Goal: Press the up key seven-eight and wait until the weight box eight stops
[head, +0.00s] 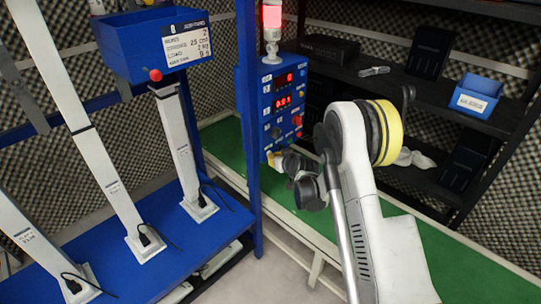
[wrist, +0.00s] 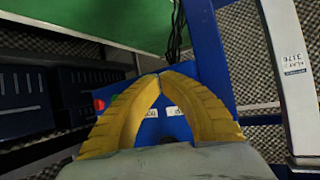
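A blue control panel (head: 284,112) with two red number displays, small buttons and a red knob stands on a blue post in the head view. My gripper (head: 272,157) is at the panel's lower part. In the wrist view my gripper's two yellow fingers (wrist: 160,77) meet at the tips, with nothing seen between them. The blue panel face (wrist: 150,134) shows behind them with small white labels. I cannot tell whether the fingertips touch a key, nor which key is the up key seven-eight. A blue weight box (head: 150,45) with a printed label hangs upper left; its number is unclear.
A lit red signal lamp (head: 271,16) stands above the panel. White slanted posts (head: 181,150) rise from a blue base (head: 140,265) at left. A green surface (head: 400,235) runs behind my arm.

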